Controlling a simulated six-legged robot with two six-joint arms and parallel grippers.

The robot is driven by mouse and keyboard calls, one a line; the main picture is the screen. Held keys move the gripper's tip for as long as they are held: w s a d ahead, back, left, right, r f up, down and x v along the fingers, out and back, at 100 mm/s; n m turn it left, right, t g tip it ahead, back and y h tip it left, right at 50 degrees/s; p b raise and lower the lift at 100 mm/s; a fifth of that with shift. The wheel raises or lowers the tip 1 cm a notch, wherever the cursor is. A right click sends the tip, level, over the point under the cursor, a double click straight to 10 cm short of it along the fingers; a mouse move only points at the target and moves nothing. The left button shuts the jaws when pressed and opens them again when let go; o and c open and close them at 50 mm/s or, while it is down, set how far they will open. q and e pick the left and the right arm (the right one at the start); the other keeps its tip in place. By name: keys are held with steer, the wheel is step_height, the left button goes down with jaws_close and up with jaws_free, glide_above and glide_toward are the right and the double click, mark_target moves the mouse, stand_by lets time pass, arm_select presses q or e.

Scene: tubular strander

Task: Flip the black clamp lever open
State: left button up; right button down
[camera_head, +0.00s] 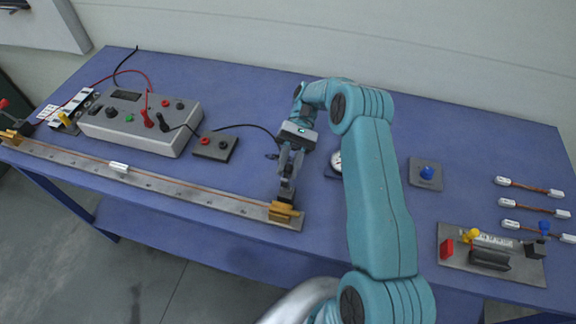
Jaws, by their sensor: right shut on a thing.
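A long grey metal rail (190,191) lies along the table's front edge, with a copper-coloured wire stretched along it. At its right end is a brass clamp (284,212) with the black clamp lever (287,196) standing above it. My right gripper (287,184) comes down from above and is shut on the black clamp lever. Its fingers cover part of the lever, so its exact angle is hard to tell. Another brass clamp (11,138) is at the rail's left end, with a red-tipped part near it. My left gripper is not in view.
A grey control box (140,125) with red and black leads stands at back left, beside a small black terminal block (215,146). A round gauge (336,161) is partly behind my right arm. A blue-knob plate (426,173), several wire pieces and a fixture plate (520,268) lie on the right.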

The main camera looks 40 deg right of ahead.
steer(key=shift+r, duration=0.15)
steer(key=c, duration=1)
jaws_free()
steer(key=shift+o, duration=0.3)
steer(key=shift+a, duration=0.1)
